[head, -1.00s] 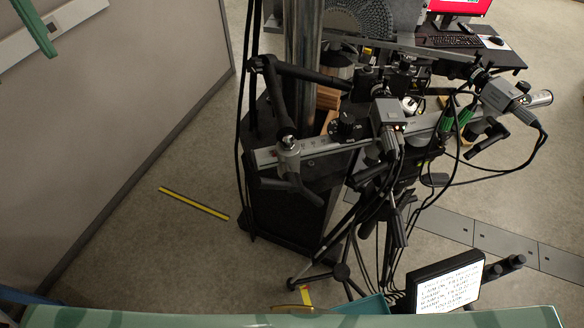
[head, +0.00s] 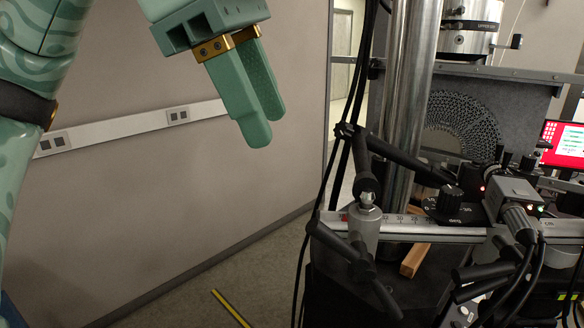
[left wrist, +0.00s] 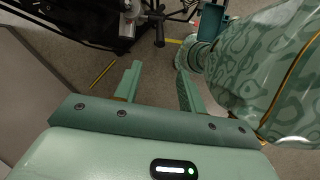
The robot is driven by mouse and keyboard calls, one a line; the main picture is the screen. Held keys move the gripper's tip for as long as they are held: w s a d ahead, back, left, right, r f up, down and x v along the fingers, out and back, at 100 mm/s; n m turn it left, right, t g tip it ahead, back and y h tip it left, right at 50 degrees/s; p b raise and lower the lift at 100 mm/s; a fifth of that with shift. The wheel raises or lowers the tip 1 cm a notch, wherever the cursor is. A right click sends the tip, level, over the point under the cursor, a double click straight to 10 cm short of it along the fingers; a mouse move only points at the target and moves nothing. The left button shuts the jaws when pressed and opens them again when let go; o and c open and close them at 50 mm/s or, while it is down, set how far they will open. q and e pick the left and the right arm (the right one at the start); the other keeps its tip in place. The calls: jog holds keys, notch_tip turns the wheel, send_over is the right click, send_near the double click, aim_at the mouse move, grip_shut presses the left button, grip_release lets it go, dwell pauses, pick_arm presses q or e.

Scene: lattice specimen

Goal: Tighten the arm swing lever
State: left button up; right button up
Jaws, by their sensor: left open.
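A silver clamp post (head: 365,232) stands at the left end of the scaled rail (head: 400,229). A black lever (head: 374,285) hangs down from it to the right. Another black arm (head: 405,160) with a jointed end runs above the rail. I cannot tell from the pictures which of these is the arm swing lever. My left gripper (head: 265,122) is open and empty in the upper middle of the head view, up and left of the post, apart from it. Its green fingers also show in the left wrist view (left wrist: 157,82), nothing between them.
A steel column (head: 408,95) rises behind the rail. Black cables (head: 333,165) hang left of the post. Camera units (head: 513,195) sit along the rail at right. A wall (head: 150,200) is at left. The floor with a yellow strip (head: 231,308) is clear.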

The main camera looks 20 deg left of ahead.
pick_arm(q)
jog(key=n, duration=0.2)
jog(key=n+b, duration=0.2)
jog(key=b, duration=0.2)
send_near(322, 242)
jog(key=x, duration=0.9)
jog(key=shift+w+a+r, duration=0.1)
jog(key=shift+w, duration=0.25)
jog(key=shift+w+f+h, duration=0.1)
jog(key=shift+f+h, duration=0.2)
jog(key=shift+f, duration=0.05)
jog(key=shift+c, duration=0.3)
